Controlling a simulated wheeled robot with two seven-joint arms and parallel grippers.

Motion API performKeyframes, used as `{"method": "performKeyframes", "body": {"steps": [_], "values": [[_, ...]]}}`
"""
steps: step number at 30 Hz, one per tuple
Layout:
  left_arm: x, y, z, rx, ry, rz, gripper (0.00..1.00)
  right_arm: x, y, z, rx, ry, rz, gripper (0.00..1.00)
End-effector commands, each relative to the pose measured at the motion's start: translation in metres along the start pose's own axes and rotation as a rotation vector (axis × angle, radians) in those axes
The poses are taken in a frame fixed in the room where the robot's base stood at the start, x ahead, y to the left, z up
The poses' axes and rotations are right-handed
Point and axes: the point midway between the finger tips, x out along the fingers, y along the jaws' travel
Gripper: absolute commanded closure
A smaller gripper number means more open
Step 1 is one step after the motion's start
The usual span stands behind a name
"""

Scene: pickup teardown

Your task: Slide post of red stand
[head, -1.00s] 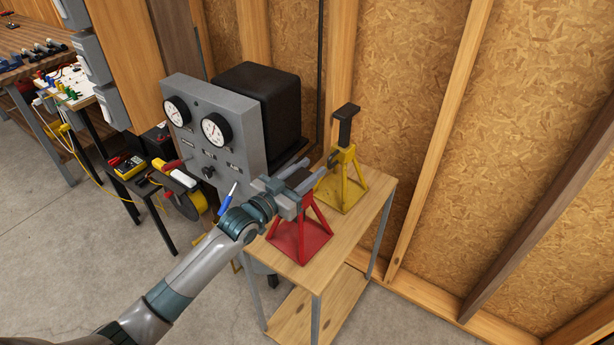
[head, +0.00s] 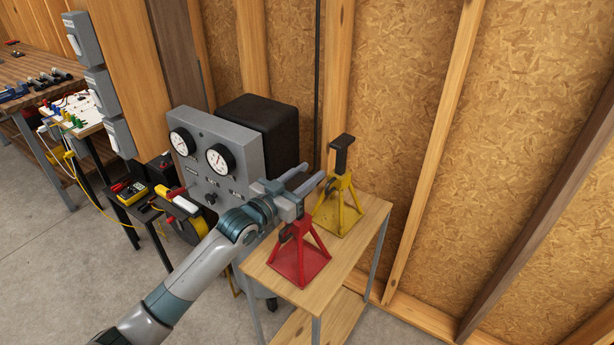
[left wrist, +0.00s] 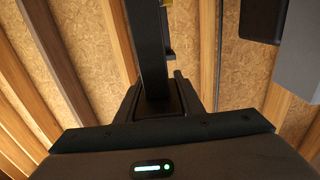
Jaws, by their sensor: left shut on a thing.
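The red stand (head: 301,262) stands upright on the small wooden table, with its splayed legs and base plate in clear view. My left gripper (head: 300,182) comes in from the left and is above the stand's red frame. It is shut on the stand's post; in the head view the gripper mostly hides the post. In the left wrist view the dark post (left wrist: 147,45) runs between the fingers of my left gripper (left wrist: 155,95). My right gripper is not in view.
A yellow stand (head: 338,210) with a dark raised post stands just behind, close to my left fingers. A grey gauge panel (head: 215,150) with a black box is to the left. The wooden table (head: 268,272) has bare room at its front. A stud wall is behind.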

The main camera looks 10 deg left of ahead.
Motion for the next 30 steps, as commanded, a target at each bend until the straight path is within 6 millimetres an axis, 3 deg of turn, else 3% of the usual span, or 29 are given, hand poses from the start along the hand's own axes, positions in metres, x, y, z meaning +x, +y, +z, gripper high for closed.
{"method": "performKeyframes", "body": {"steps": [3, 4, 6, 20, 26, 30], "values": [[0.001, -0.001, -0.007, 0.002, 0.014, 0.0, 1.0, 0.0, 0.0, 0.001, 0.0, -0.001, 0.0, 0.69], [0.001, -0.001, -0.008, 0.002, 0.015, 0.0, 0.63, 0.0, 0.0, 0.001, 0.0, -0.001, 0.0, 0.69], [0.001, -0.001, -0.007, 0.002, 0.014, 0.0, 0.47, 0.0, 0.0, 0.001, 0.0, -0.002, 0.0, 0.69], [-0.004, -0.001, -0.002, 0.001, 0.006, 0.0, 0.47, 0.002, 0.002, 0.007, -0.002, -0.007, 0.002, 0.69], [-0.022, 0.0, 0.0, 0.001, 0.006, 0.0, 0.47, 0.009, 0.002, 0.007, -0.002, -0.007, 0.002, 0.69], [-0.045, 0.0, 0.002, 0.003, 0.005, 0.0, 0.47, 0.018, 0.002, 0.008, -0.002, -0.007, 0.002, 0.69]]}}
